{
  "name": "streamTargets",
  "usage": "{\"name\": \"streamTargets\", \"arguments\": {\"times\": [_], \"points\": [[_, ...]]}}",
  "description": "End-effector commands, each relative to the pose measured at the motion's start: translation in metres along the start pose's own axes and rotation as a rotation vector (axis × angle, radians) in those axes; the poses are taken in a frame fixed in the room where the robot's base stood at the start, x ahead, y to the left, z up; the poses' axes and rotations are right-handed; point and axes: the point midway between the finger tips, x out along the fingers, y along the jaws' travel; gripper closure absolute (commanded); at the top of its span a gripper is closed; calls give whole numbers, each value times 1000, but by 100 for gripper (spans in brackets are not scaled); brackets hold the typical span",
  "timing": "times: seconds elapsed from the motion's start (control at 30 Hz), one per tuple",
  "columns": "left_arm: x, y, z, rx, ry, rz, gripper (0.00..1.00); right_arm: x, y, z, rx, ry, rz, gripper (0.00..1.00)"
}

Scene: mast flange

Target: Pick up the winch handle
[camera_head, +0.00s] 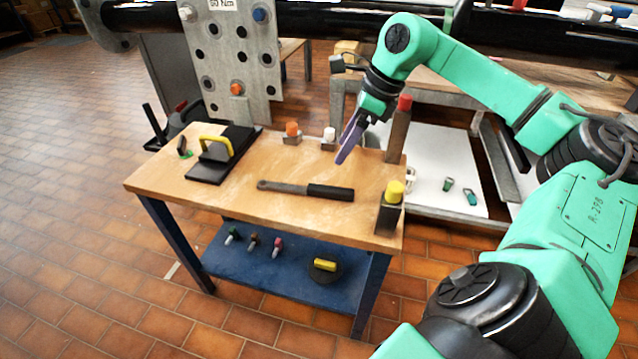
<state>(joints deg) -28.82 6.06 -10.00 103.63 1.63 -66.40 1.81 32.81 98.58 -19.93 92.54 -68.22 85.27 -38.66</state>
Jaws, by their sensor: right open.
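The winch handle (305,190) appears to be the long dark tool lying flat on the wooden table top (240,205). It has a black grip at its right end and a grey shaft running left to a rounded end with a hole. My left gripper does not show.
A black plate with a yellow handle (215,147) lies at the table's left. Orange (292,129) and white (329,133) capped pieces stand at the back. A red-topped post (399,130) and yellow-topped block (391,205) stand right. A blue shelf (290,277) is below.

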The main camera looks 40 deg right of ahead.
Motion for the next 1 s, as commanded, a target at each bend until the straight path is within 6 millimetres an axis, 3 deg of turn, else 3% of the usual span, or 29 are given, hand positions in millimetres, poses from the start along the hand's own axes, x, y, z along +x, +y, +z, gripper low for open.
{"name": "streamTargets", "arguments": {"times": [0.1, 0.2, 0.6, 1.0], "points": [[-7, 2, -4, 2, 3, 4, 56, 36, 2, 0, -2, -2, 7, 30], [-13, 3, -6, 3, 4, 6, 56, 58, 2, 1, -2, -4, 7, 30], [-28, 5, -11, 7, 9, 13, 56, 121, 4, 2, 0, -6, 6, 30], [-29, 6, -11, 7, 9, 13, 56, 126, 4, 1, 0, -5, 4, 30]]}}
